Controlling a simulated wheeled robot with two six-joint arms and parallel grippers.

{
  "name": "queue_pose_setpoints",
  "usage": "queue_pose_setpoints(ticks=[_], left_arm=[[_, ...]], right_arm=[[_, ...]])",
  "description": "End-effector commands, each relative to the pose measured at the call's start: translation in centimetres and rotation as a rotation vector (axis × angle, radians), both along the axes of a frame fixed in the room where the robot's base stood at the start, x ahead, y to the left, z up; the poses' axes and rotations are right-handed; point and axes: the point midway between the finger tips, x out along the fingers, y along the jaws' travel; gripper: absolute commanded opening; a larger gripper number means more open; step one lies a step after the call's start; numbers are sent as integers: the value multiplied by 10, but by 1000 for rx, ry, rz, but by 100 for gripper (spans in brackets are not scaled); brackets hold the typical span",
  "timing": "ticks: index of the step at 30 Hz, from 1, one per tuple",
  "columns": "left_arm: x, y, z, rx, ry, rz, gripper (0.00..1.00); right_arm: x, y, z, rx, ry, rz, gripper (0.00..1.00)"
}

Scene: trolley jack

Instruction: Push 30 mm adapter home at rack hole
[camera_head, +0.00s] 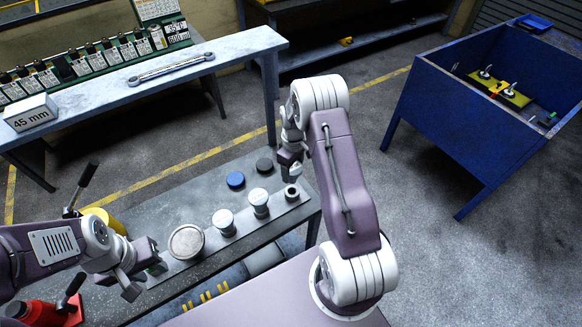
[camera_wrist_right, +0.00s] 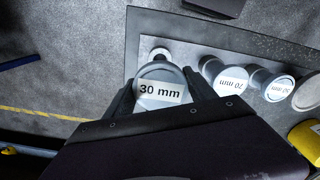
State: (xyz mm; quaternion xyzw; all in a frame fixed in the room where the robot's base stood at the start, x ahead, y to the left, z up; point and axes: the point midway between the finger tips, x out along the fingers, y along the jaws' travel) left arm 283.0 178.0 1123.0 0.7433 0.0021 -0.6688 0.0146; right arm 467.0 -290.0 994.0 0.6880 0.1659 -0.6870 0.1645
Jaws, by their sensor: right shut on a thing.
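My right gripper (camera_wrist_right: 160,98) is shut on the 30 mm adapter (camera_wrist_right: 160,92), whose labelled top faces the wrist camera. In the head view this gripper (camera_head: 291,172) is low over the right end of the grey rack strip (camera_head: 241,224). A small round piece with a dark opening (camera_head: 291,194) stands at that end. The wrist view shows a pale round end (camera_wrist_right: 160,54) just beyond the adapter. The adapter's underside and the rack hole are hidden, so I cannot tell how deep it sits. My left gripper (camera_head: 146,279) is open and empty at the rack's left end.
Several adapters stand along the rack, including a 70 mm one (camera_wrist_right: 231,80) close beside my right gripper. A blue puck (camera_head: 235,180) and a black puck (camera_head: 264,166) lie behind the rack. A blue bin (camera_head: 440,105) stands right. A white bench (camera_head: 215,53) stands behind.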

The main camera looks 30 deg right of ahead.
Motion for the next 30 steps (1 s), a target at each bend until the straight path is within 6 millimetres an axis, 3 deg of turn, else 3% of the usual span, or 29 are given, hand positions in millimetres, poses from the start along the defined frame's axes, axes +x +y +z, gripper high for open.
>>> queue_pose_setpoints(ticks=[8,24,30], left_arm=[[0,0,-2,0,-1,0,36],[0,0,-38,0,-1,0,36],[0,0,-41,0,-1,0,36]], right_arm=[[1,0,-3,-1,-4,0,16],[1,0,-52,-1,-4,0,16],[1,0,-58,-1,-5,0,16]])
